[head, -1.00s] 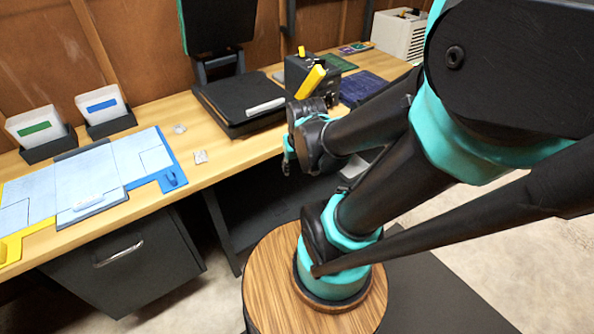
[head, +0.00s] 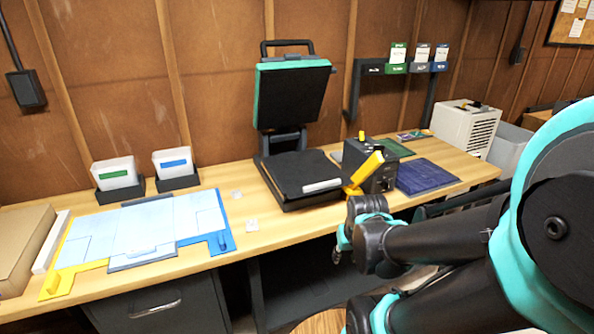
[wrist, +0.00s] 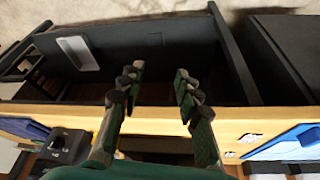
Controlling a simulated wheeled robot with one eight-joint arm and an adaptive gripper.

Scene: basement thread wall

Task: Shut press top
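The press stands on the bench with its top (head: 292,92) raised, a dark plate with teal edges and a black handle (head: 287,45) above it. Its flat black base (head: 302,176) lies below, with a pale strip along the front. My gripper (head: 340,250) is in front of the bench edge, to the right of and below the press, apart from it. In the wrist view my gripper (wrist: 160,80) is open, with nothing between its fingers. I cannot make out the press in the wrist view.
A black box with a yellow lever (head: 368,166) stands just right of the press, with a blue mat (head: 428,176) beyond it. A pale layout board (head: 133,232) lies left. Small clear pieces (head: 252,225) lie between board and press. Wall card holders (head: 397,67) hang behind.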

